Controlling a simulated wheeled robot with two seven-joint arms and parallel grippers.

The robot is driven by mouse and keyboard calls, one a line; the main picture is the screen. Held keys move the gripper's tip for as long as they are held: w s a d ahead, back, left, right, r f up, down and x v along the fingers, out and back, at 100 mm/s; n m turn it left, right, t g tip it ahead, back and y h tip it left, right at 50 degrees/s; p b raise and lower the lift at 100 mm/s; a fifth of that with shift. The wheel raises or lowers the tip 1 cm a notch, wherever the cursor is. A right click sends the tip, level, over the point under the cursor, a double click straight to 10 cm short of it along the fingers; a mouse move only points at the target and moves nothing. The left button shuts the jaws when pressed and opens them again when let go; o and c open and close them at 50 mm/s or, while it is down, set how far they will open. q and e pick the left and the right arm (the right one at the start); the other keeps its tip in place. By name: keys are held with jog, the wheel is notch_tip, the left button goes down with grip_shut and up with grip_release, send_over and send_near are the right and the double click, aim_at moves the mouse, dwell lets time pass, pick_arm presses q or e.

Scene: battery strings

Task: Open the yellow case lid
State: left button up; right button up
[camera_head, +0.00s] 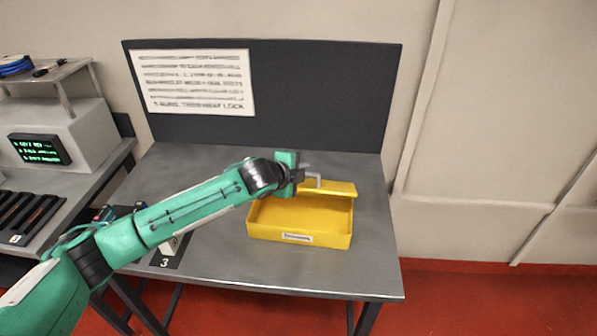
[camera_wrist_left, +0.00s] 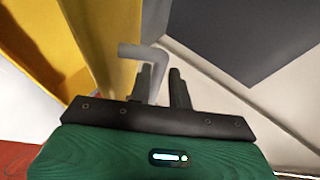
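The yellow case (camera_head: 300,239) stands on the grey table, its inside open to view from above. Its lid (camera_head: 342,188) is raised at the back edge and tilted up. A grey bent handle (camera_head: 313,178) sticks out from the lid. My left gripper (camera_head: 299,175) is at this handle, behind and above the case. In the left wrist view, the handle (camera_wrist_left: 143,52) runs from the yellow lid (camera_wrist_left: 105,35) and bends down between the two close-set fingers of my left gripper (camera_wrist_left: 162,88). The fingers look closed around it. My right gripper is not in view.
A dark panel with a text sheet (camera_head: 194,82) stands behind the grey table (camera_head: 212,268). A black mat marked 3 (camera_head: 165,261) lies left of the case, partly behind my arm. A side bench with a small screen (camera_head: 39,149) is at left. The table right of the case is clear.

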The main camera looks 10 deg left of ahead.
pick_arm(q)
jog(key=shift+s+a+r, duration=0.25)
jog(key=shift+s, duration=0.1)
jog(key=b+v, duration=0.3)
jog(key=v, duration=1)
jog(key=shift+w, duration=0.1)
